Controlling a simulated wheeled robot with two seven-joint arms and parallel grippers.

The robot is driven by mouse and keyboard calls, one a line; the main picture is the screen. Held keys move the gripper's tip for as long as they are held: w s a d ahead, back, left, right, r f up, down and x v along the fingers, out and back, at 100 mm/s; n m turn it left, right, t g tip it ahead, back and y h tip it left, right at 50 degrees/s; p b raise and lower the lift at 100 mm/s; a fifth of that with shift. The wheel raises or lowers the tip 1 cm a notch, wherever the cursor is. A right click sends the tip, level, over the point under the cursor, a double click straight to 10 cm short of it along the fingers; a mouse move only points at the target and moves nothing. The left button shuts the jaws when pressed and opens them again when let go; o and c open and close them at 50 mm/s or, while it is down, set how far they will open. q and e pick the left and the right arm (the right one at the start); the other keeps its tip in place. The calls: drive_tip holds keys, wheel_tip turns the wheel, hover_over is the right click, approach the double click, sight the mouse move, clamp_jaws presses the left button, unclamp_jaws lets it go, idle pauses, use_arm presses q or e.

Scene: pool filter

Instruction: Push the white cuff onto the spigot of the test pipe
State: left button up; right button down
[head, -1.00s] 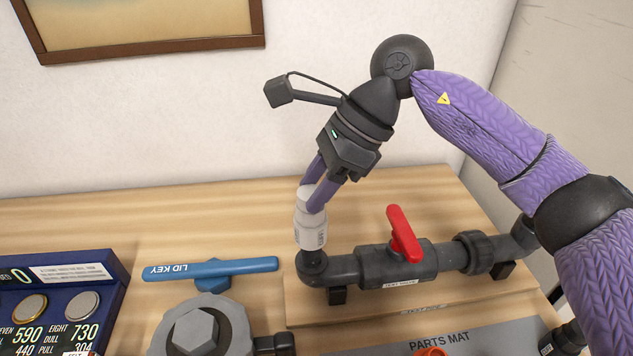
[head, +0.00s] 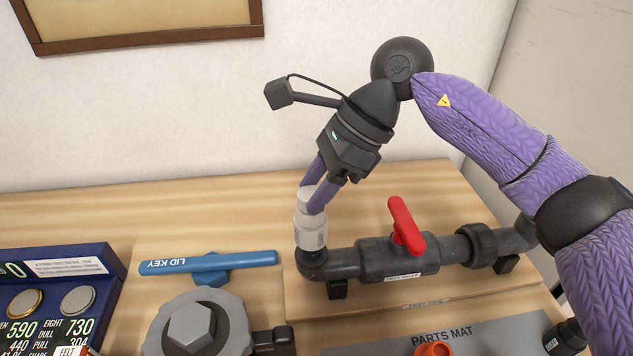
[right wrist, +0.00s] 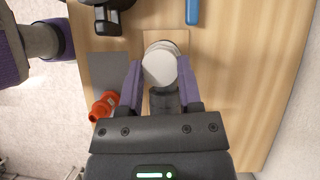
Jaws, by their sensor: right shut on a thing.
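The white cuff (head: 310,230) stands upright at the left end of the grey test pipe (head: 345,261), over its upturned elbow. The spigot itself is hidden, so I cannot tell how far the cuff sits on it. My right gripper (head: 313,203) comes down from above, tilted, and is shut on the cuff's upper part. In the right wrist view the round white top of the cuff (right wrist: 160,66) shows between the purple fingers. The pipe carries a valve with a red handle (head: 405,226). My left gripper is not in view.
A blue lid key (head: 208,265) lies left of the pipe, behind a grey filter lid with a hex knob (head: 192,325). A dark blue tray (head: 105,258) with discs is at far left. A grey parts mat (head: 480,338) with an orange part (head: 434,348) lies in front.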

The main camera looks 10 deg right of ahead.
drive_tip(key=shift+f+b, duration=1.15)
drive_tip(key=shift+f, duration=0.5)
drive_tip(key=shift+c, duration=1)
unclamp_jaws()
drive_tip(key=shift+r, duration=0.15)
drive_tip(key=p+v, duration=0.3)
drive_tip(key=v, duration=0.2)
